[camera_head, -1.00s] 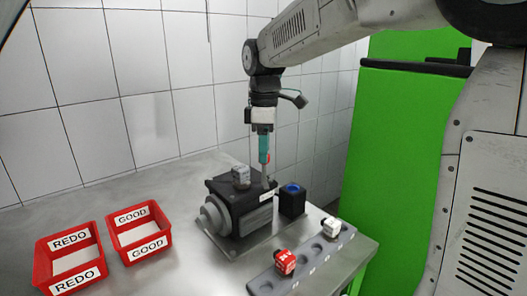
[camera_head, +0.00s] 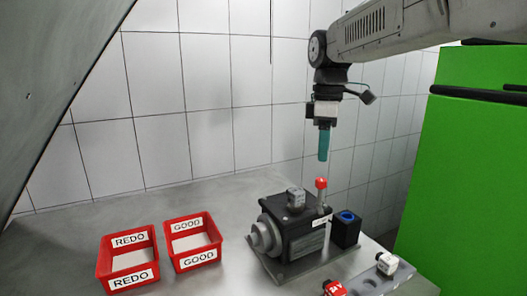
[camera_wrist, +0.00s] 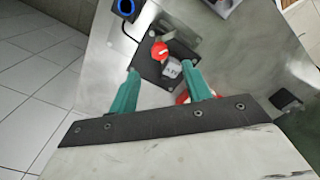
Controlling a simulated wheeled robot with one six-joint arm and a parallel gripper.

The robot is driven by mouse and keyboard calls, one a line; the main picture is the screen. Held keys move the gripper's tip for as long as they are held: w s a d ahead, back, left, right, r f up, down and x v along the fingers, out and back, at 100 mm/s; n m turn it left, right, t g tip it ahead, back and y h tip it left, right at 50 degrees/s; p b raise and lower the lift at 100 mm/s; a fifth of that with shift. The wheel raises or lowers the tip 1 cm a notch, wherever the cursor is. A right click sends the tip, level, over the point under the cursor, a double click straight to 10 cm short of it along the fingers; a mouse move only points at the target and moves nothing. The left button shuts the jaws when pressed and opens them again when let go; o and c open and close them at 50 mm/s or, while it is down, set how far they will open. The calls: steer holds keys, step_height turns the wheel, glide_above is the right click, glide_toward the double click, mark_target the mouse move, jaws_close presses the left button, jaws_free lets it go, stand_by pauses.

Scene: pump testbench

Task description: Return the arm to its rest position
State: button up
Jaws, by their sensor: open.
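My gripper (camera_head: 324,160) hangs from my arm with its teal fingers pointing down, above the black pump (camera_head: 300,230). The wrist view shows the two teal fingers (camera_wrist: 160,70) spread apart with nothing held between them. A red-topped part (camera_head: 320,184) on a grey stem stands upright on the pump, just below the fingertips and apart from them. It also shows in the wrist view (camera_wrist: 159,50). My arm is stretched out over the bench from the right.
Red REDO (camera_head: 128,277) and GOOD (camera_head: 195,262) bins stand on the steel bench at left. A box with a blue button (camera_head: 346,228) is beside the pump. A rack (camera_head: 372,285) with small connectors is at front right. A green cabinet (camera_head: 475,160) is at right; a tiled wall is behind.

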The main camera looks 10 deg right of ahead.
steer(key=shift+m, duration=0.3)
steer(key=s+d+f+m, duration=0.1)
steer(key=s+f+m, duration=0.3)
steer(key=s, duration=0.6)
steer(key=s+f+m+t, duration=0.1)
steer(key=s+f+m, duration=0.3)
steer(key=s, duration=0.5)
steer(key=s+d+f+m, duration=0.1)
steer(key=s+f+m, duration=0.3)
steer(key=s, duration=0.6)
steer(key=shift+s+d+f, duration=0.15)
steer(key=shift+s+d, duration=0.2)
